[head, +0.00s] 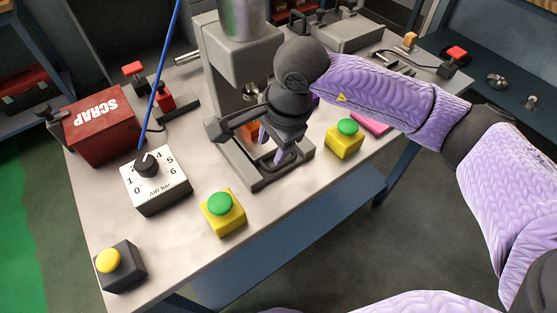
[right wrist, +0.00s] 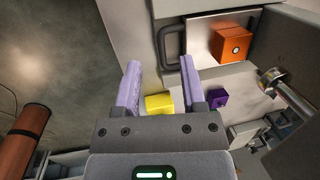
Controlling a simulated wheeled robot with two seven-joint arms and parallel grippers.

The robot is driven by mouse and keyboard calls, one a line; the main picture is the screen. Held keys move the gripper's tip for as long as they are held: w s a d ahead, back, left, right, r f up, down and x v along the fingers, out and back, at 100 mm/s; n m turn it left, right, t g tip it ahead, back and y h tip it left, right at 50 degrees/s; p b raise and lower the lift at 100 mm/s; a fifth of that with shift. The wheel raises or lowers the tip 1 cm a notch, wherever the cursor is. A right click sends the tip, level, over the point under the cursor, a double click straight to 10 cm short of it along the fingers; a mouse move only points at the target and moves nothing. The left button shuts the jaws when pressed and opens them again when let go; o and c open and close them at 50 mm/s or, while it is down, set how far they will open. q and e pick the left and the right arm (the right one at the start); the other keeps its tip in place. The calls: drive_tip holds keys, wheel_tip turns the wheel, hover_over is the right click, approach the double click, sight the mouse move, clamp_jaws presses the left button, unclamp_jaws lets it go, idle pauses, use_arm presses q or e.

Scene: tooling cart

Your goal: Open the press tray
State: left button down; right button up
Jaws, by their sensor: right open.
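The press (head: 240,50) stands at the middle of the cart, with its tray (head: 235,152) low in the base. In the right wrist view the tray is a bare metal plate (right wrist: 200,40) carrying an orange block (right wrist: 232,44), with a dark loop handle (right wrist: 163,45) on its left side. My right gripper (head: 271,147) is in front of the press base, pointing down, its fingers apart and empty. In the right wrist view its fingertips (right wrist: 160,62) are close to the handle; I cannot tell if they touch it. The handle is partly hidden in the head view. My left gripper is not in view.
Yellow boxes with green buttons stand left (head: 222,211) and right (head: 345,139) of the press base. The air bar dial box (head: 157,190), red scrap bin (head: 100,128) and yellow-button box (head: 121,266) are at left. The cart's front edge is close to the press.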

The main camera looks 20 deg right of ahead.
sight(278, 168)
drive_tip(key=shift+h, duration=0.6)
drive_tip(key=f, duration=0.2)
drive_tip(key=w+d+f+b, duration=0.1)
drive_tip(key=f, duration=0.2)
drive_tip(key=w+f+b, duration=0.1)
drive_tip(key=f, duration=0.2)
drive_tip(key=shift+d+f, duration=0.25)
drive_tip(key=shift+d, duration=0.1)
drive_tip(key=shift+w+f, duration=0.15)
drive_tip(key=shift+f, duration=0.3)
clamp_jaws()
drive_tip(key=shift+a, duration=0.1)
